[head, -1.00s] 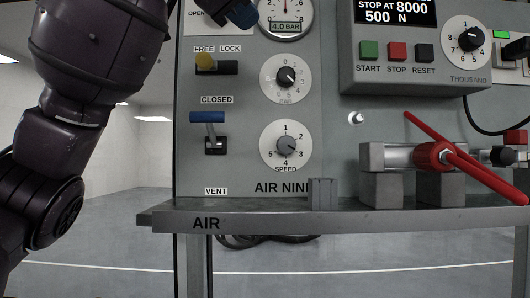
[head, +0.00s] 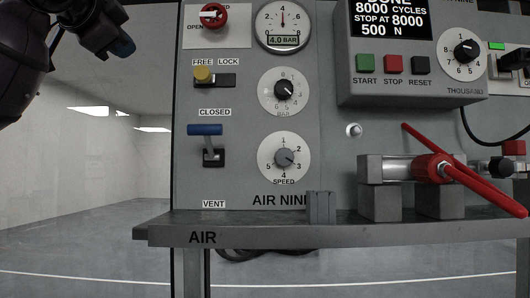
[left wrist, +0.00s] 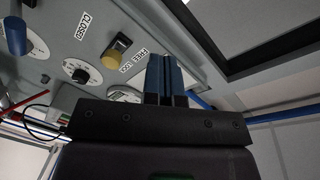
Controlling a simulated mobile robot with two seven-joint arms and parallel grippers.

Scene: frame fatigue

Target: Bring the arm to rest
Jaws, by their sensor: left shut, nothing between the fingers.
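My left arm comes in at the upper left of the head view. Its left gripper (head: 122,47) is dark with blue fingertips, in the air left of the grey panel (head: 240,120) and touching nothing. In the left wrist view the two blue fingers (left wrist: 164,78) are together with nothing between them. The panel bears a red knob (head: 213,15), a yellow knob (head: 203,74) at FREE/LOCK, and a blue lever (head: 205,130) between CLOSED and VENT. My right gripper is in neither view.
A shelf marked AIR (head: 300,232) juts out below the panel. On it, a clamp with a red handle (head: 480,184) reaches past the front edge. A control box (head: 410,75) sticks out at upper right. The room to the left (head: 100,190) is clear.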

